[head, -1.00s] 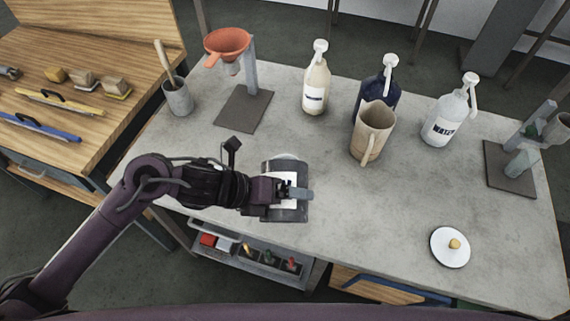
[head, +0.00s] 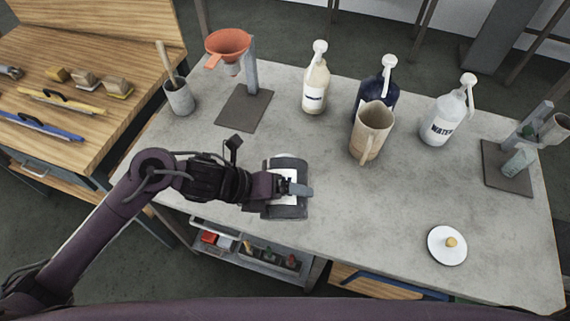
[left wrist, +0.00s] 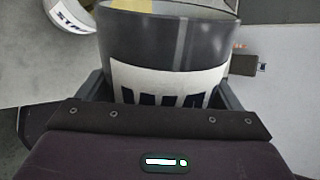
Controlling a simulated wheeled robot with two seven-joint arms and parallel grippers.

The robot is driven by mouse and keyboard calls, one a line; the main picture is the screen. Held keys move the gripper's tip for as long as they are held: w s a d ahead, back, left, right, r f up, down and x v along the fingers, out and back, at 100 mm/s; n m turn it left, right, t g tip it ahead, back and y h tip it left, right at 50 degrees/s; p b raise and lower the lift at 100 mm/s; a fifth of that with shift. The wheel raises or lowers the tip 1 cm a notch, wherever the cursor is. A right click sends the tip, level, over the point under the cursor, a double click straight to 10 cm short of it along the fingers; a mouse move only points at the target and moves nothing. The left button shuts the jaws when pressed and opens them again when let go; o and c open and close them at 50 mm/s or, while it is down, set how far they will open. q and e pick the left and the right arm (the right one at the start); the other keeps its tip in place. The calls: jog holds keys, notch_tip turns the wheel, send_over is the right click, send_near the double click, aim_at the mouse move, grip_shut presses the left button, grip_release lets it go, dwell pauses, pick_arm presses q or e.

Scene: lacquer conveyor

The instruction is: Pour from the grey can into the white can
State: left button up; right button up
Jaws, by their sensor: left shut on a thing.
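My left gripper (head: 294,188) is shut on the grey can (head: 290,211), near the front edge of the grey table. In the left wrist view, the grey can (left wrist: 170,38) is dark and glossy with a white label and sits between the two fingers. Its open rim shows at the top of that view. A white can with dark lettering (left wrist: 72,12) shows in part at the upper left of the wrist view, apart from the grey can. My right gripper is not in view.
A beige jug (head: 370,132) stands right of the held can, with a cream bottle (head: 316,88), a navy bottle (head: 384,84) and a water bottle (head: 443,118) behind. An orange funnel stand (head: 229,43) is at back left.

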pick_arm(q)
jog(key=shift+w+r+p, duration=0.35)
jog(key=shift+w+p, duration=0.05)
jog(key=shift+p, duration=0.4)
dwell(0.8)
